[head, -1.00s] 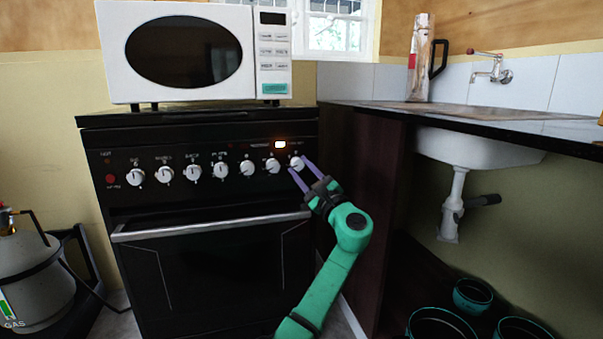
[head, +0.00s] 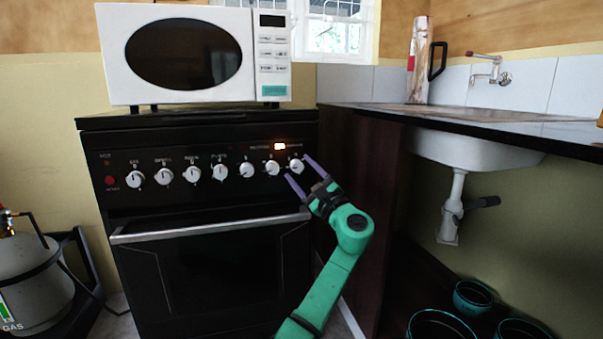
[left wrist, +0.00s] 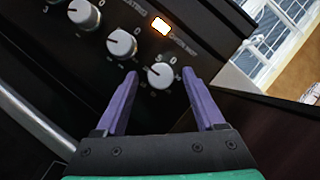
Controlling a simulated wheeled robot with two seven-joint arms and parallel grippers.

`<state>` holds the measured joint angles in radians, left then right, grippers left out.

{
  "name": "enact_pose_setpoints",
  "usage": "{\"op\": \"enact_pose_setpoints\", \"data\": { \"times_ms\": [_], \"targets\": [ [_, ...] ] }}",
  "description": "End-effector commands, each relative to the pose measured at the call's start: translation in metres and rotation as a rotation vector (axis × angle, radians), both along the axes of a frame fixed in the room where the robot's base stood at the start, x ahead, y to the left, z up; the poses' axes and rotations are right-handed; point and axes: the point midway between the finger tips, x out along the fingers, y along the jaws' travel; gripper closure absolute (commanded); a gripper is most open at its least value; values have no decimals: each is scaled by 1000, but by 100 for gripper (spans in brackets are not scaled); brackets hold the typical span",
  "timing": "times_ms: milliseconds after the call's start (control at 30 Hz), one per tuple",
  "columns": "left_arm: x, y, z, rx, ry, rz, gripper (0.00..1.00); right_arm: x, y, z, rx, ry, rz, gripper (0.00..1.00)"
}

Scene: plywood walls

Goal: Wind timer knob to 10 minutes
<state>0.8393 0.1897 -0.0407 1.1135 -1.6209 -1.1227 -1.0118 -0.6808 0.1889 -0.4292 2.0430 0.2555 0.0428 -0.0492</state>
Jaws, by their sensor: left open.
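The rightmost white knob (head: 296,166) on the black stove's control panel sits at the right end of the row, below a lit orange indicator (head: 280,146). In the left wrist view this knob (left wrist: 160,75) lies just beyond and between the purple fingertips, with a dark pointer mark and small printed digits around it. My left gripper (head: 299,172) is open, its fingers pointing at the knob from below right, apart from it. In the left wrist view the open fingers (left wrist: 162,82) hold nothing. My right gripper is not in view.
Other white knobs (head: 191,174) line the panel to the left, with an oven handle (head: 210,228) below. A microwave (head: 205,55) stands on the stove (head: 195,119). A dark cabinet side and counter (head: 470,112) with a sink close in the right. A gas cylinder (head: 36,280) stands at left.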

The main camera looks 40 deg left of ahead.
Motion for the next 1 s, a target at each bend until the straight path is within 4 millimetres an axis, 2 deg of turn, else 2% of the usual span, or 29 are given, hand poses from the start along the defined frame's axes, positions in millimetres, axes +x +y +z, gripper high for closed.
{"op": "enact_pose_setpoints", "data": {
  "times_ms": [167, 233, 300, 400, 633, 800, 1000],
  "targets": [
    [-3, -12, -4, 1, 2, -2, 29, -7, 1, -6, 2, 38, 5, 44],
    [-6, -20, -6, 1, 0, -2, 29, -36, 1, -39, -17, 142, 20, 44],
    [-8, -28, -10, 0, 1, -3, 29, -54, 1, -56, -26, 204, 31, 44],
    [-17, -59, -20, -2, 4, -5, 29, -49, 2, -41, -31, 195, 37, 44],
    [-35, -114, -42, -2, 3, -4, 29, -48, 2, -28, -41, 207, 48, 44],
    [-41, -130, -50, -1, 1, -1, 29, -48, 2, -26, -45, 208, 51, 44],
    [-41, -130, -51, -1, 0, -1, 29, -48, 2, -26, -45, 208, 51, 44]
  ]
}}
